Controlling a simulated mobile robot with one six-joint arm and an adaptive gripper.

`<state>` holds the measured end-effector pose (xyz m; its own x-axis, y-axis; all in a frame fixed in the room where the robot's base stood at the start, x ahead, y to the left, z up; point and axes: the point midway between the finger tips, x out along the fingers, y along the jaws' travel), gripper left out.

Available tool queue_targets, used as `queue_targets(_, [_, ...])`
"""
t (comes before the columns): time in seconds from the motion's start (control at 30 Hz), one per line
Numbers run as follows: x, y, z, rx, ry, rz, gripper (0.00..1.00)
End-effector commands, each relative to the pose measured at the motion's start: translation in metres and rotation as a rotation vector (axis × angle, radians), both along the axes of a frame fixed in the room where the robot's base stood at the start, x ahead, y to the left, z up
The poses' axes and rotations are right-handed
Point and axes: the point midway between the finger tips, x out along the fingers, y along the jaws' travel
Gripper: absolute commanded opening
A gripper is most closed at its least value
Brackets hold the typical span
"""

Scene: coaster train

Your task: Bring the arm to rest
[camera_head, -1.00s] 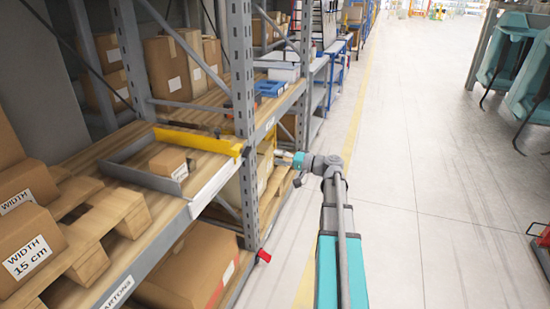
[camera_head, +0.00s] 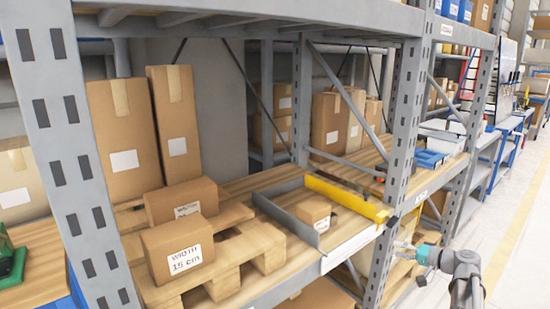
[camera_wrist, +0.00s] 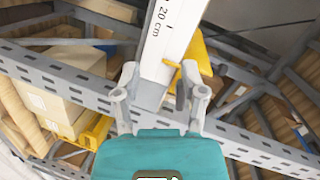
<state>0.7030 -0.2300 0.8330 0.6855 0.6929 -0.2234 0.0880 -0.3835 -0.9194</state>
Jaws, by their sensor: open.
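My gripper (camera_head: 405,249) shows at the lower right of the head view, in front of the rack's grey upright (camera_head: 396,165) and below shelf level. In the wrist view its two fingers (camera_wrist: 161,88) stand apart, with no held object visible between them. A white strip marked 20 cm (camera_wrist: 174,32) lies beyond the fingertips. My arm reaches up from the lower right edge of the head view.
The shelf holds a small carton (camera_head: 314,211) between a grey rail (camera_head: 285,212) and a yellow rail (camera_head: 347,198). The aisle floor (camera_head: 510,245) at right is clear.

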Motion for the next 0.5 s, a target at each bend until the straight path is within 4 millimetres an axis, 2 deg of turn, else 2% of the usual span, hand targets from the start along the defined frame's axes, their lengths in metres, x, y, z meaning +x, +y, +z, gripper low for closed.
queue_targets(0.03, [-0.004,0.022,-0.009,-0.034,0.037,0.031,0.54])
queue_targets(0.2, [-0.017,0.078,-0.041,-0.164,0.168,0.122,0.54])
queue_targets(0.5, [-0.054,0.155,-0.09,-0.418,0.377,0.253,0.54])
